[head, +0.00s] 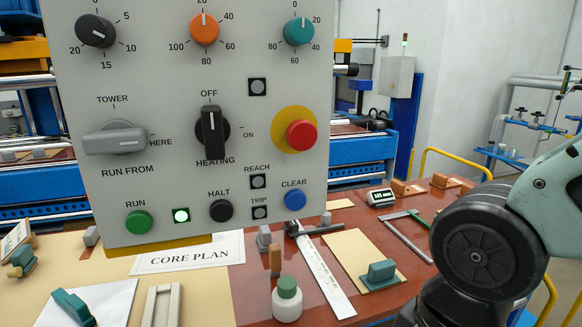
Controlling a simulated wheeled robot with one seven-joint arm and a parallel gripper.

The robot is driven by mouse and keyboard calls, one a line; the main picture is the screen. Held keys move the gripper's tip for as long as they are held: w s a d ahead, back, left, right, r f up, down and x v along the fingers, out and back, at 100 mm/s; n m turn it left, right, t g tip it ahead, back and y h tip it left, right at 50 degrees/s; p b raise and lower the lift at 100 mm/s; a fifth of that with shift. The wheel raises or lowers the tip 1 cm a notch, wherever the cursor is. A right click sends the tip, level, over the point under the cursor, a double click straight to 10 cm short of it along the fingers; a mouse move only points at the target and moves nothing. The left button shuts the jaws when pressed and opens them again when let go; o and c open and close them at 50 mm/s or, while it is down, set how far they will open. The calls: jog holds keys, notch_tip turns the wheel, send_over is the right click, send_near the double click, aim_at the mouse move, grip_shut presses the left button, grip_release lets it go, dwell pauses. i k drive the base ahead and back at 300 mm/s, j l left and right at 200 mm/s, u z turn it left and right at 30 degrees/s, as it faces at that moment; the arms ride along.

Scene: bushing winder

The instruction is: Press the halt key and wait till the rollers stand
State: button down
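The halt key (220,210) is a round black button under the word HALT, low on the grey control panel (175,75). To its left are a small lit green-white lamp (181,215) and the green RUN button (138,222). A blue CLEAR button (295,199) and dark REACH and TRIP lamps are to its right. Behind the panel stands the blue winder (45,185); the panel hides much of it, and I cannot tell whether its rollers turn. My arm shows at the right, apart from the panel; my gripper is out of view.
A red mushroom button (301,135) on a yellow disc sits above CLEAR. The black HEATING switch (212,132) stands at OFF; the grey RUN FROM lever (115,138) lies level. Below, the table (240,285) carries a bottle (287,298), a ruler (324,275) and several tools.

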aim_at(221, 210)
jog(key=u, duration=1.25)
jog(key=z, duration=0.3)
